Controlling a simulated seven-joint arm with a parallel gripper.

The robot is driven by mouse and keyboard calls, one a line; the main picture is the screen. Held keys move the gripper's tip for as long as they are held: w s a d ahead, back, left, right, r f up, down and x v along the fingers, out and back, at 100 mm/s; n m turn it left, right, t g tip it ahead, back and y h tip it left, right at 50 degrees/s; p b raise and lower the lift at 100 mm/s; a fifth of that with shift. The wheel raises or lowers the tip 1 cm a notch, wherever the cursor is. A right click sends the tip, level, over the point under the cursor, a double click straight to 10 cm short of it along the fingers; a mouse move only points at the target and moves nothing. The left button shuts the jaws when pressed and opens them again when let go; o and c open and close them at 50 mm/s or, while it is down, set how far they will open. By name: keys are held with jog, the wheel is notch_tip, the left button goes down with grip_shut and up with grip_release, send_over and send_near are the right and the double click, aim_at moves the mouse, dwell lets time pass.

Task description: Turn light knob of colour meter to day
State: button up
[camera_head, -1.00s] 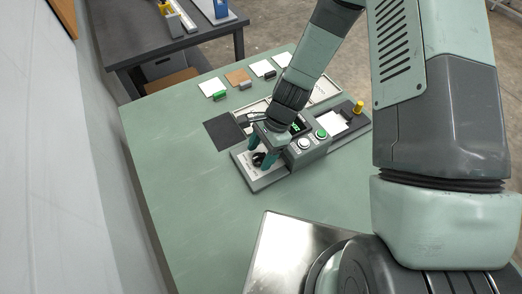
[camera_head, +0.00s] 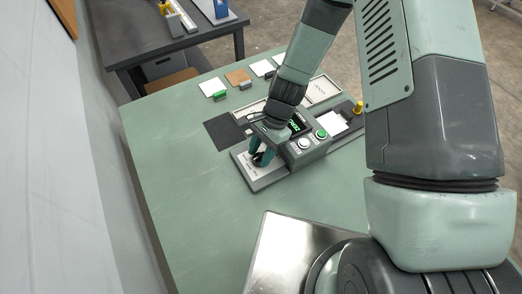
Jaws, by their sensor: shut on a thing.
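The colour meter (camera_head: 309,155) is a grey box on the green table, with a lit green display, a white button and a green button on its sloped face. A pale plate at its left side carries the black light knob (camera_head: 259,159). My gripper (camera_head: 262,157) points down over this plate, with its teal fingers shut on the black knob. The fingers partly cover the knob, and its pointer and the day marking are too small to read.
A dark mat (camera_head: 223,132) lies left of the meter. Several sample cards with small clips, such as the one with a green clip (camera_head: 220,96), lie behind. A yellow knob (camera_head: 358,107) stands at the right. The table's front left is clear.

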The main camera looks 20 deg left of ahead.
jog(key=n+h, duration=0.1)
jog(key=n, duration=0.2)
jog(key=n+h, duration=0.1)
jog(key=n, duration=0.2)
jog(key=shift+w+a+n+g+h, duration=0.1)
jog(key=shift+a+n+g+h, duration=0.1)
jog(key=shift+n+g+h, duration=0.15)
dwell(0.5)
jog(key=o, duration=1)
jog(key=shift+r, duration=0.15)
jog(key=v, duration=1)
jog(key=shift+w+r, duration=0.2)
jog(key=shift+r, duration=0.05)
